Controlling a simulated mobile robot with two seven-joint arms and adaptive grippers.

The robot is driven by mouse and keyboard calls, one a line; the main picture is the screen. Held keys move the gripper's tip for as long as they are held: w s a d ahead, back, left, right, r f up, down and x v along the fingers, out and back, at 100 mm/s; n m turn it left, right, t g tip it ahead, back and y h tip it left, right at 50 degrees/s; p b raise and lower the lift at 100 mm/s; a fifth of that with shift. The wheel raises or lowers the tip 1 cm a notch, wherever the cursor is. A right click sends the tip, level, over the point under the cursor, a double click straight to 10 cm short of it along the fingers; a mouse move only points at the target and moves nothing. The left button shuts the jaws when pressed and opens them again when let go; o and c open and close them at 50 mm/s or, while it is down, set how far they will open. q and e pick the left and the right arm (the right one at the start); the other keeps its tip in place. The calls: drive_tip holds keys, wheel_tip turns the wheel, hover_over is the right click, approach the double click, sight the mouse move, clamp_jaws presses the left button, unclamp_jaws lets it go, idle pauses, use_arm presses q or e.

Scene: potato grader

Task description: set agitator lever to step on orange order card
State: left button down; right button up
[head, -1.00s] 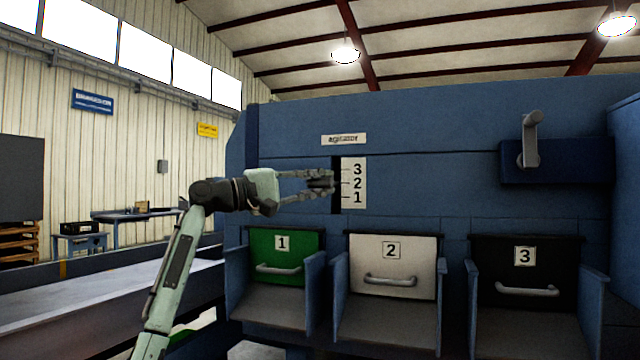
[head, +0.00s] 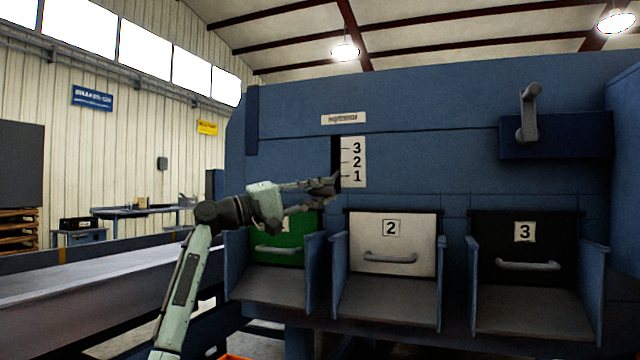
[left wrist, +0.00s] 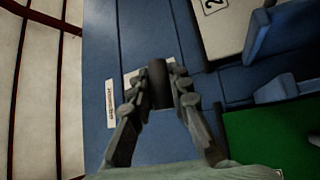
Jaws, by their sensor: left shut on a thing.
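The agitator lever shows as a dark knob (left wrist: 158,82) between my left fingers in the left wrist view; in the head view the gripper hides most of it. My left gripper (head: 333,186) is shut on the lever, at the slot left of the white step plate (head: 353,162). The plate reads 3, 2, 1 from top to bottom. The fingertips are about level with the 1, slightly below it. The agitator label (head: 343,118) is above the slot. I cannot make out an orange order card in these frames. My right gripper is not in view.
Below the panel are a green flap (head: 278,250), a white flap 2 (head: 392,232) and a black flap 3 (head: 522,268), with side walls. A grey crank handle (head: 529,112) juts out at right. A conveyor (head: 90,285) runs at left. An orange edge (head: 235,357) shows at the bottom.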

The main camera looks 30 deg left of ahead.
use_arm(q)
drive_tip(key=shift+w+f, duration=0.1)
drive_tip(key=shift+f, duration=0.15)
drive_tip(key=c, duration=1.4)
unclamp_jaws()
drive_tip(key=v, duration=1.2)
